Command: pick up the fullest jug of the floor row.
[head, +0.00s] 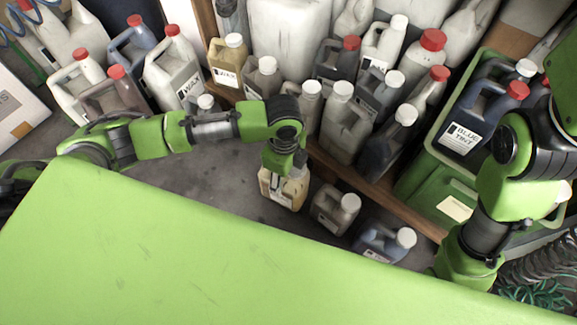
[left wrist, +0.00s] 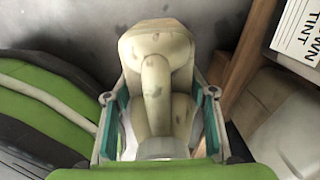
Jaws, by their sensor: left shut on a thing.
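A cream-yellow jug (head: 277,190) stands at the left end of a short row on the floor, below my left gripper (head: 286,168). In the left wrist view the same jug (left wrist: 157,50) sits between the two fingers of the gripper (left wrist: 157,122), which is shut on its handle and neck region. Its pale cap is partly hidden at the bottom of that view. To its right on the floor are a grey-beige jug (head: 332,209) and a blue-grey jug (head: 378,243), both with white caps. I cannot tell their fill levels. My right gripper is out of view.
A wooden-edged low shelf (head: 375,187) crowded with jugs runs behind the row. A green crate (head: 415,180) with dark blue jugs stands at right, near my right arm. More red-capped jugs (head: 175,72) stand at upper left. Grey floor (head: 225,170) is clear left of the held jug.

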